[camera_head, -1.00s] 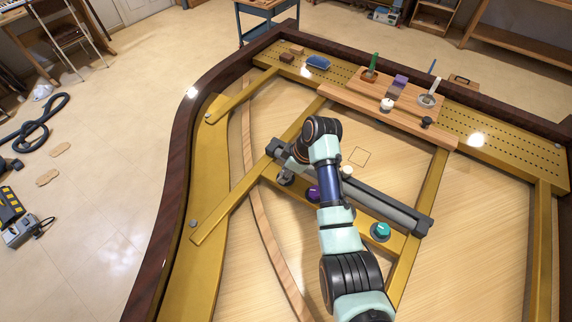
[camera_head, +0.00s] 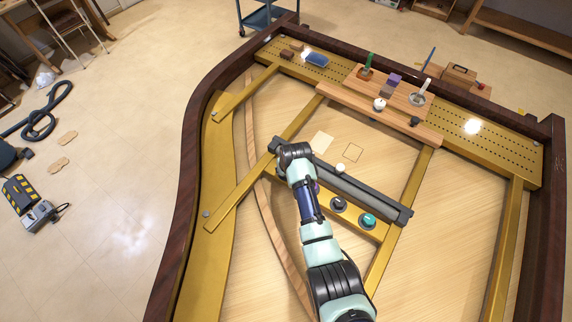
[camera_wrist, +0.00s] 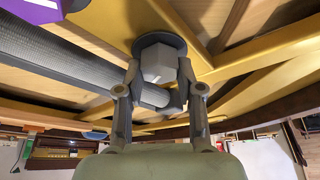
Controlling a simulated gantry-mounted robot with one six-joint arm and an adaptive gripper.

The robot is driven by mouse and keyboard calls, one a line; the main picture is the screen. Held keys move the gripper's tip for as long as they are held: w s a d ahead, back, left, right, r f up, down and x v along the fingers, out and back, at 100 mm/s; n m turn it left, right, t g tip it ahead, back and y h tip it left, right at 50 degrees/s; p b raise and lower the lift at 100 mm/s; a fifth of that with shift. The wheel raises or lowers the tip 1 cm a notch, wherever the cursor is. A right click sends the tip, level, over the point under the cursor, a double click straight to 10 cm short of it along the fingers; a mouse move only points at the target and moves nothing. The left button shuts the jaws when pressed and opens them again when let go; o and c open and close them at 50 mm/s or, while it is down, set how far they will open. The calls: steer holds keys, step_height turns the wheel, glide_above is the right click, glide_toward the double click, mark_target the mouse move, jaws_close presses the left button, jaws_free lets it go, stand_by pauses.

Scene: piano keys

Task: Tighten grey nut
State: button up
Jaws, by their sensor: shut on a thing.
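The grey nut (camera_wrist: 158,62) is a hexagonal block on a dark round washer, against a yellow beam in the wrist view. My gripper (camera_wrist: 160,85) has one finger on each side of the nut and is shut on it. In the head view my arm covers the gripper and the nut near the left end of the long grey bar (camera_head: 365,190). A teal nut (camera_head: 369,221) and a dark grey nut (camera_head: 338,204) sit on the yellow beam to the right. A purple nut (camera_wrist: 35,12) is partly visible at the wrist view's upper left.
The grey bar runs close beside the nut. A wooden shelf (camera_head: 400,115) with small tools, a white knob and a blue brush (camera_head: 316,60) lie along the back. A dark raised rim (camera_head: 180,200) surrounds the frame. The right side of the pale board is clear.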

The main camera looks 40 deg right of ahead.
steer(key=shift+m+g+h+p, duration=0.35)
steer(key=shift+m+h, duration=0.25)
steer(key=shift+m, duration=1)
steer(key=o, duration=1.2)
steer(key=shift+c, duration=0.2)
steer(key=shift+r, duration=0.1)
steer(key=v, duration=1.1)
steer(key=shift+a+r, duration=0.15)
steer(key=shift+r, duration=0.25)
